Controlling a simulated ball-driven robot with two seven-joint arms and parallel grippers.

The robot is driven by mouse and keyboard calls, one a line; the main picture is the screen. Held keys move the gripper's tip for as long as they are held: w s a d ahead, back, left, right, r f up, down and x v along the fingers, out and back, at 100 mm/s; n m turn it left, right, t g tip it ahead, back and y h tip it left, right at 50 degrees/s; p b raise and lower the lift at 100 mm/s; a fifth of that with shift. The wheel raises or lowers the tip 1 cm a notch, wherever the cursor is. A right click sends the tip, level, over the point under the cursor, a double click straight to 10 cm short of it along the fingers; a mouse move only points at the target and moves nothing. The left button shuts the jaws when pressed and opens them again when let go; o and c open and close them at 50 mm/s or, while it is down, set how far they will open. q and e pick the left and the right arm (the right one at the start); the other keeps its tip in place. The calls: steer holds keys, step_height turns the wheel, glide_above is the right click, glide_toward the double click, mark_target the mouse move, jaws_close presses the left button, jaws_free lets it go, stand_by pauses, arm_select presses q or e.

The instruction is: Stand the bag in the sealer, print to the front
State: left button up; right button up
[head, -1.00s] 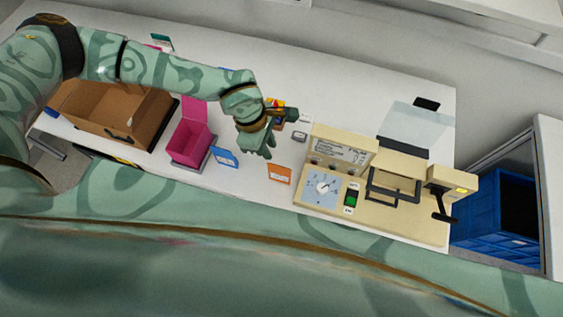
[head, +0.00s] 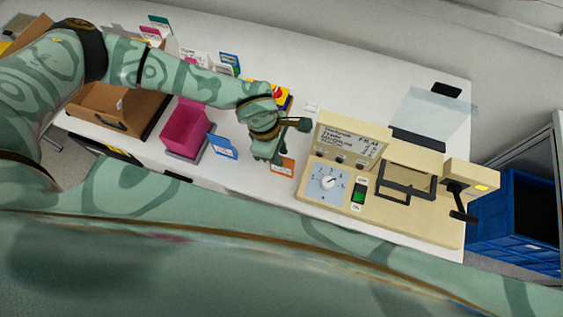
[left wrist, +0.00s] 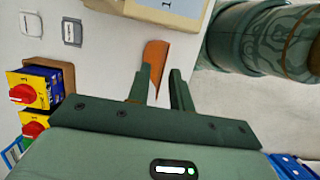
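The sealer (head: 335,205) is a beige machine at the right of the bench, with a numbered dial (head: 328,183), a green switch (head: 358,194), a black handle frame and a printed panel. No bag that I can make out shows in either view; a clear sheet (head: 432,110) lies behind the sealer. My left gripper (head: 287,143) is left of the sealer, open and empty, over an orange card (head: 284,166). In the left wrist view, the orange card (left wrist: 154,60) shows between the parted fingers (left wrist: 160,78). My right gripper is not in view.
A magenta bin (head: 185,130) and a brown box (head: 115,112) stand at left, with a blue card (head: 222,147) beside the bin. Rotary switches with red knobs (left wrist: 24,93) lie near my left gripper. A blue crate (head: 515,215) stands beyond the bench's right end.

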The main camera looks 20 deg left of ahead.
arm_select(q)
jaws_close()
steer(key=shift+r, duration=0.1)
steer(key=p+v, duration=0.2)
steer(key=d+p+v, duration=0.1)
steer(key=p+v, duration=0.3)
steer(key=shift+d+r, duration=0.25)
steer(key=shift+r, duration=0.3)
